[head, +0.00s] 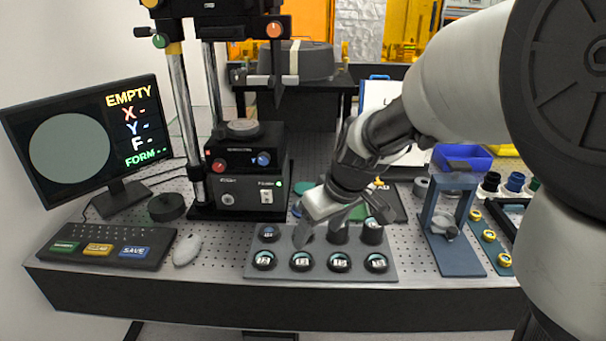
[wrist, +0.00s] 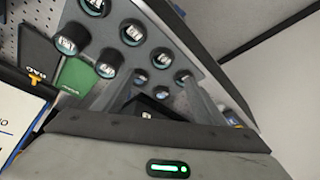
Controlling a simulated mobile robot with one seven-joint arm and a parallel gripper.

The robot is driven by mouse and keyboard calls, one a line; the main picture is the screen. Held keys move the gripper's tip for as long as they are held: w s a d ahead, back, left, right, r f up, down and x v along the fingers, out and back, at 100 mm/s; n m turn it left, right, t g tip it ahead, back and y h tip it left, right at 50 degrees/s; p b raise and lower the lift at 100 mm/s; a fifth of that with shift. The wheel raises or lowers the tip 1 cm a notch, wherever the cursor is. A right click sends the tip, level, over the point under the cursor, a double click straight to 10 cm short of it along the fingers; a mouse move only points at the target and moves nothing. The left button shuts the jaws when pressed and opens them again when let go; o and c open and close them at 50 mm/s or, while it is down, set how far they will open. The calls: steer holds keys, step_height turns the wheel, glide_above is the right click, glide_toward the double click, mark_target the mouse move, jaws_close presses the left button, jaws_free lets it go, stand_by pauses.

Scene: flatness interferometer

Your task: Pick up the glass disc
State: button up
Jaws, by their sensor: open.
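Several small round pieces with dark rims, pale teal edges and number labels sit on a grey tray (head: 322,268); one is the front-left piece (head: 264,260). I cannot tell which, if any, is the glass disc. My gripper (head: 320,236) is open and empty above the back part of the tray, hiding some of the back row. In the wrist view the fingers (wrist: 160,82) spread over the tray (wrist: 207,62), with round pieces such as this one (wrist: 162,92) seen between them.
The interferometer stand (head: 245,175) is left of the tray, and its monitor (head: 80,140) reads EMPTY. A keyboard (head: 107,245) and mouse (head: 187,250) lie at front left. A blue frame fixture (head: 455,258) stands at right. Perforated table (head: 215,265) is bare between mouse and tray.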

glide_toward(303, 259)
steer(key=shift+d+b+x, duration=0.25)
steer(key=shift+b+x, duration=0.2)
steer(key=shift+x, duration=0.55)
steer(key=shift+a+b+x, duration=0.15)
steer(key=shift+b+x, duration=0.05)
steer(key=shift+x, duration=1.3)
steer(key=shift+a+b+x, duration=0.1)
steer(key=shift+b+x, duration=0.1)
steer(key=shift+x, duration=1.35)
steer(key=shift+r, duration=0.1)
steer(key=shift+c, duration=0.2)
steer(key=c, duration=1.1)
